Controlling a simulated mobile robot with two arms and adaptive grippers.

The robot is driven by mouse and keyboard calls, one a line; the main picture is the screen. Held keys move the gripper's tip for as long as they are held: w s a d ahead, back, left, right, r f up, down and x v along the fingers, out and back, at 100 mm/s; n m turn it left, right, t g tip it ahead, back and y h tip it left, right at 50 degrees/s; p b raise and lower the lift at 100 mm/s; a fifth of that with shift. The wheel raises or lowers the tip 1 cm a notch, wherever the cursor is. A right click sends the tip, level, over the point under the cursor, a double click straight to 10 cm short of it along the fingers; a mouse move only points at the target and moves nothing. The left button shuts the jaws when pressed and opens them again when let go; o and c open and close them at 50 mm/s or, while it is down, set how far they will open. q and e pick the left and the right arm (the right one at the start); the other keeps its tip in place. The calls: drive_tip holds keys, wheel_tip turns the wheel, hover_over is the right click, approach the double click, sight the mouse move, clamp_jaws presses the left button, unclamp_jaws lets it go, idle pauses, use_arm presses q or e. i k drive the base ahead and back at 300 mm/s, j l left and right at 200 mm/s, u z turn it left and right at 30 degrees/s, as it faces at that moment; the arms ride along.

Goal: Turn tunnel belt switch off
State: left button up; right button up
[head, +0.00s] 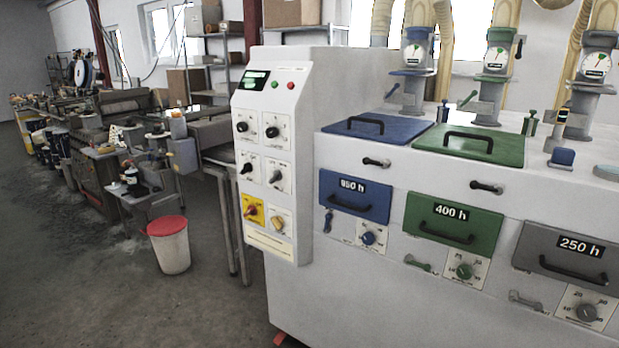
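A white control panel (271,160) stands upright on the left end of the large white machine. It has a small green-lit display (254,80) at its top with a green and a red button (291,85) beside it. Below are two black knobs (272,132), then two more switches (276,177) on pale plates. Lower down are a red switch on a yellow plate (253,211) and a yellowish knob (278,223). The labels are too small to read, so I cannot tell which is the tunnel belt switch or its setting. Neither gripper shows in the head view.
The white machine (385,255) fills the right side, with blue (356,195), green (450,224) and grey (567,257) handled drawers. A white bucket with a red lid (169,245) stands left of the panel. A long line of equipment (95,165) runs back left. The front-left floor (100,290) is clear.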

sight(277, 175)
drive_tip(key=i+j+z, duration=0.15)
drive_tip(key=j+z, duration=0.15)
drive_tip(key=j, duration=0.15)
drive_tip(key=i+j+z, duration=0.1)
drive_tip(key=j+z, duration=0.15)
drive_tip(key=j, duration=0.2)
drive_tip(key=i+j+z, duration=0.1)
drive_tip(key=j+z, duration=0.2)
drive_tip(key=j, duration=0.2)
